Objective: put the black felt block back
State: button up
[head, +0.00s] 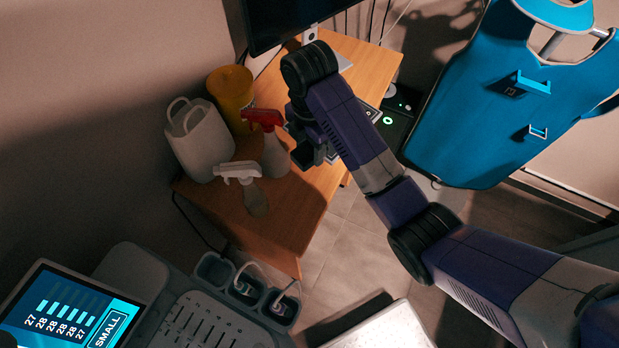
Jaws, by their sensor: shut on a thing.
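My gripper (312,147) is over the wooden desk, between the red-topped spray bottle and the keyboard area. It is shut on a small dark block (302,155), which looks like the black felt block. The block is at the desk's surface or just above it; I cannot tell which. My wrist and arm hide part of the desk behind, and the dark fingers are hard to tell from the block.
Left of the gripper on the desk (265,222) stand a red-topped spray bottle (274,155), a white-topped spray bottle (253,196), a white jug (202,145) and a yellow tub (231,92). A monitor (285,15) is behind. An ultrasound-like console (205,322) is in front.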

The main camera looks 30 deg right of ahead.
jog(key=b, duration=0.1)
send_over(310, 182)
notch_tip(310, 182, down, 9)
jog(key=shift+f, duration=2.6)
jog(key=o, duration=1.2)
notch_tip(310, 182, up, 12)
jog(key=shift+a+r, duration=0.1)
jog(key=shift+s, duration=0.15)
